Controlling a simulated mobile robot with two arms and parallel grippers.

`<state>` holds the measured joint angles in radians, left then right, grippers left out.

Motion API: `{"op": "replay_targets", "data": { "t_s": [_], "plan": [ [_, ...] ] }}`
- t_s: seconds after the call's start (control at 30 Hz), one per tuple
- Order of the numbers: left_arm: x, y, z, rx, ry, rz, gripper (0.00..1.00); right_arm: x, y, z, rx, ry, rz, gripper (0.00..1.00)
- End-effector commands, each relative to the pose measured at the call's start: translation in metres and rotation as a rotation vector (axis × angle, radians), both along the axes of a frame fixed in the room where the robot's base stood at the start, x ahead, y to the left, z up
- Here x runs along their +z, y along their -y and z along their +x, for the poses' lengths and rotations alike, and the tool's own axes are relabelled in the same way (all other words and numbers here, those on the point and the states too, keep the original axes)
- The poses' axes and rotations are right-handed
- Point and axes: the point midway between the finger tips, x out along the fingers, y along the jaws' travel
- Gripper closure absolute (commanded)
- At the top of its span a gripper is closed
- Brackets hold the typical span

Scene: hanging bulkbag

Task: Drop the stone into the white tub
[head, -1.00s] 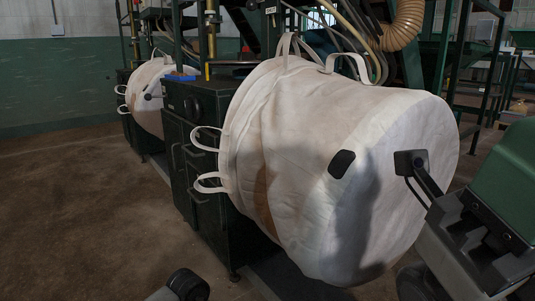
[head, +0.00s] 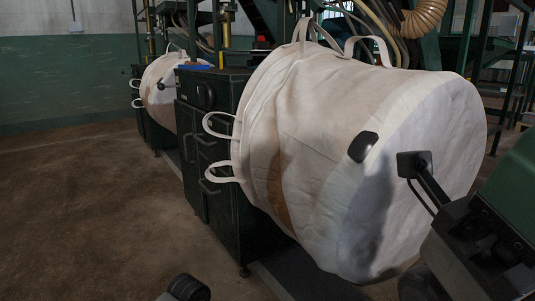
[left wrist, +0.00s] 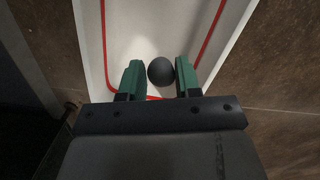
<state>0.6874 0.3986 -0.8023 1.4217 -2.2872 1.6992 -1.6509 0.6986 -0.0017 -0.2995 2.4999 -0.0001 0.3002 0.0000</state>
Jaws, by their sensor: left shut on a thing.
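The stone (left wrist: 161,71) is a dark, round ball in the left wrist view. It sits between the two green fingers of my left gripper (left wrist: 160,77), which is shut on it. The white tub (left wrist: 92,45) lies behind and below the stone in that view, with a red line running around inside its walls. The stone shows against the tub's pale inside. How high the stone is above the tub floor I cannot tell.
A big white bulk bag (head: 320,150) with loop handles hangs tilted beside a dark green cabinet (head: 210,150). A second white bag (head: 160,95) is farther back. Brown floor (head: 80,210) lies open on the left. Hoses and a green frame stand behind.

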Motion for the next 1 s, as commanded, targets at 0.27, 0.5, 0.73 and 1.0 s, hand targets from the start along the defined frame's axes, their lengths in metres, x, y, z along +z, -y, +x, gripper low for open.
{"op": "replay_targets", "data": {
  "t_s": [0.27,0.5,0.73,1.0],
  "plan": [
    [0.001,0.0,0.0,0.0,0.0,0.0,0.38,0.0,0.0,0.0,-0.001,-0.001,-0.001,0.57],
    [0.002,0.0,0.0,0.0,0.0,0.0,0.38,0.002,0.0,0.001,-0.003,0.0,-0.001,0.57],
    [0.038,-0.003,0.003,-0.001,0.004,0.001,0.38,0.026,0.0,0.0,-0.002,0.0,-0.003,0.57],
    [0.089,-0.008,0.007,0.0,0.001,0.001,0.38,0.059,0.0,0.0,-0.002,0.002,-0.002,0.57]
  ]
}}
